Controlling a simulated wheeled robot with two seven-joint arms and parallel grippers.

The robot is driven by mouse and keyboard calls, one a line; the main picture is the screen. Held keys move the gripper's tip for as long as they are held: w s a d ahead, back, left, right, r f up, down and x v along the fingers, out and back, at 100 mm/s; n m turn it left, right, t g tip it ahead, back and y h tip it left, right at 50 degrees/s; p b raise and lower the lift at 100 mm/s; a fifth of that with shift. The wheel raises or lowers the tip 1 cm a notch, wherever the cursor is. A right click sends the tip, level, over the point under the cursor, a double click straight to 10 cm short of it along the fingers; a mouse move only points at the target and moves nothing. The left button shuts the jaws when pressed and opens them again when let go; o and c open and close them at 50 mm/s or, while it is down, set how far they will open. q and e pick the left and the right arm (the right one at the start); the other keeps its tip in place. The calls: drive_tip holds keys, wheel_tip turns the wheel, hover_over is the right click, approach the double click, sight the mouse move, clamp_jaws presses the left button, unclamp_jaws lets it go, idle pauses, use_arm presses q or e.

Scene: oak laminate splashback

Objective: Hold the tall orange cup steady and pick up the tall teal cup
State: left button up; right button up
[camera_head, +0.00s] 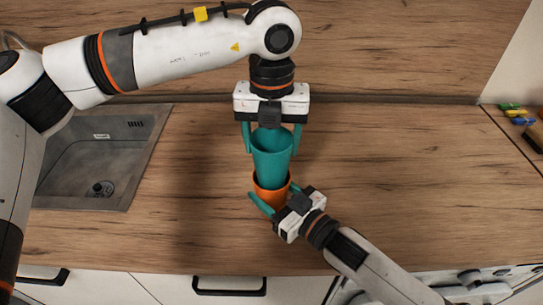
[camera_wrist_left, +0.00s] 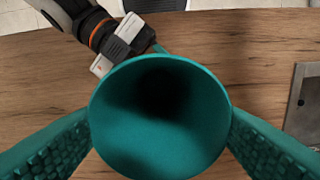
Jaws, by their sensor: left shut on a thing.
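The tall teal cup (camera_head: 272,163) is upright, its open mouth facing up. My left gripper (camera_head: 272,138) comes from above and behind and is shut on it, one finger on each side. In the left wrist view the teal cup (camera_wrist_left: 160,120) fills the middle between the fingers, and its inside looks empty. The tall orange cup (camera_head: 269,195) is directly below the teal one; only part of its rim and wall shows. I cannot tell how far the teal cup's base sits inside it. My right gripper (camera_head: 277,199) has its fingers on either side of the orange cup and appears shut on it.
A grey sink (camera_head: 105,150) is set into the wooden worktop (camera_head: 400,190) on the left. Small coloured items (camera_head: 515,115) lie at the far right. The wooden splashback (camera_head: 390,50) rises behind. The worktop right of the cups is clear.

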use_arm(q)
wheel_tip(320, 180, up, 5)
drive_tip(key=shift+f, duration=0.1)
use_arm(e)
drive_tip(key=o, duration=1.1)
drive_tip(key=shift+c, duration=0.2)
